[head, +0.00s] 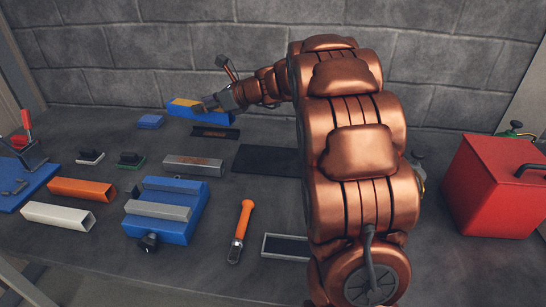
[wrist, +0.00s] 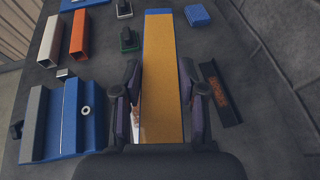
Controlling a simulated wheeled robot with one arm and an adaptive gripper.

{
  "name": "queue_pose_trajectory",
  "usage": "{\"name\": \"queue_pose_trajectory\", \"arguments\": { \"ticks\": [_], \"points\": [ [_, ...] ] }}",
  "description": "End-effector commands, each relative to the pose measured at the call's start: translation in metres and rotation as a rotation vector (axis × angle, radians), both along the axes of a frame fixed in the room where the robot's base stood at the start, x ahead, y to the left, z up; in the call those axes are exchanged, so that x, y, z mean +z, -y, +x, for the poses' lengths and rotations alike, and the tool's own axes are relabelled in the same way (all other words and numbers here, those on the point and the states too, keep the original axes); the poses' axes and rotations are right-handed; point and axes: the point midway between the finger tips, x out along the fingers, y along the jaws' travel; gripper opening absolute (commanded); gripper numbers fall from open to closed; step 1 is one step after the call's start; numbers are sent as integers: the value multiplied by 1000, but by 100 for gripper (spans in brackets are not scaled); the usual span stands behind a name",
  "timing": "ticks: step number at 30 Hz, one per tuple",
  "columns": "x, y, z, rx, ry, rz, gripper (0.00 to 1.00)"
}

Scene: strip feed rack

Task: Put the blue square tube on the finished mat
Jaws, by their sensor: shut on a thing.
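The blue square tube (head: 214,117) is at the back of the bench in the head view, with a yellow-orange upper face. In the wrist view the tube (wrist: 159,50) runs lengthwise between the fingers, yellow-orange with a blue far end. My gripper (head: 208,105) is shut on it; both fingers flank it in the wrist view (wrist: 159,75). I cannot tell for sure whether the tube is clear of the bench. A flat dark mat (head: 262,160), which looks like the finished mat, lies bare in the middle; my arm hides its right end.
A black angle strip (head: 215,132) lies just in front of the tube, and a grey tube (head: 193,166) is left of the mat. A blue vise-like fixture (head: 180,225), an orange-handled tool (head: 242,225) and a framed tray (head: 287,247) are nearer. A red canister (head: 490,185) stands right.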

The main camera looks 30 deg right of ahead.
Motion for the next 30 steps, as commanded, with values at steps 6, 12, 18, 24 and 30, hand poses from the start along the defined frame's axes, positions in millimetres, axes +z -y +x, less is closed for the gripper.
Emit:
{"name": "queue_pose_trajectory", "arguments": {
  "ticks": [6,12,18,24,30],
  "points": [
    [1,66,-26,107,3,6,0],
    [-23,129,-67,173,2,7,0],
    [-41,165,-98,196,4,3,0],
    [-60,174,-107,202,0,5,0],
    [-93,173,-107,204,-1,7,0]
  ]
}}
